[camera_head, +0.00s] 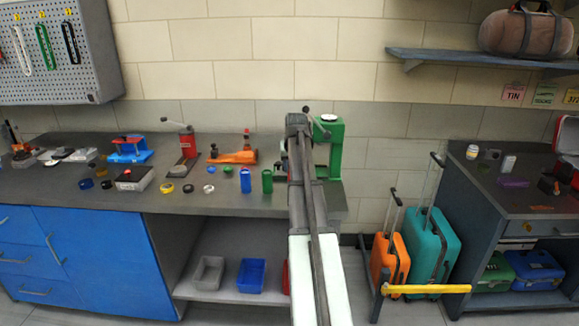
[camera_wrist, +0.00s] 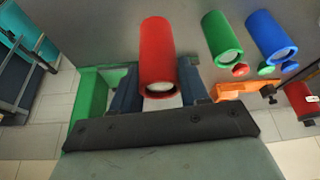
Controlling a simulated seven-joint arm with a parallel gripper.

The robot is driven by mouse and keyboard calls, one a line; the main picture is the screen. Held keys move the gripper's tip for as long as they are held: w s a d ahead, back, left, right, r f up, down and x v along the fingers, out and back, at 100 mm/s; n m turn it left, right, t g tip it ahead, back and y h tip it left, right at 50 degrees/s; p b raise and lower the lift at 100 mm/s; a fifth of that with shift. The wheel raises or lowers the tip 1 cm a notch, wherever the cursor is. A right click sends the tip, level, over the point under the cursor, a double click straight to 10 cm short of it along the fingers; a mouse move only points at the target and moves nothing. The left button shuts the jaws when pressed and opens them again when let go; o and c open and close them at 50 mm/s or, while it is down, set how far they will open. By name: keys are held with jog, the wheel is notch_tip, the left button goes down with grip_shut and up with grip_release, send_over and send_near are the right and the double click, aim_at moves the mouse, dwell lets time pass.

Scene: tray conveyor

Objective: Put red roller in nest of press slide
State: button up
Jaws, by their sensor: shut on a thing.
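The red roller (camera_wrist: 158,55) is between the fingers of my gripper (camera_wrist: 160,88) in the wrist view, and the gripper is shut on it. Its pale end faces the lower edge of the picture. The green press (camera_head: 333,145) stands at the bench's right end in the head view, partly behind my arm. Its green frame also shows beside my gripper in the wrist view (camera_wrist: 92,105). The press slide and its nest cannot be made out. In the head view my arm hides my gripper and the red roller.
A green roller (camera_head: 267,182) and a blue roller (camera_head: 245,181) stand upright left of my arm. An orange tool (camera_head: 233,157) and a red hand press (camera_head: 188,144) are farther left on the bench (camera_head: 215,203). Small rings lie near the bench front.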

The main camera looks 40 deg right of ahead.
jog(key=shift+w+d+f, duration=0.6)
jog(key=shift+w+d, duration=1.2)
jog(key=shift+w, duration=0.55)
jog(key=shift+w+d+f, duration=0.55)
jog(key=shift+w+d, duration=1.3)
jog(key=shift+w, duration=0.5)
jog(key=shift+w+d+f, duration=0.6)
jog(key=shift+w+d, duration=1.2)
jog(key=shift+w, duration=0.55)
jog(key=shift+f, duration=0.1)
jog(key=o, duration=1.2)
jog(key=v, duration=0.7)
jog(key=shift+r, duration=0.3)
jog(key=shift+s, duration=0.1)
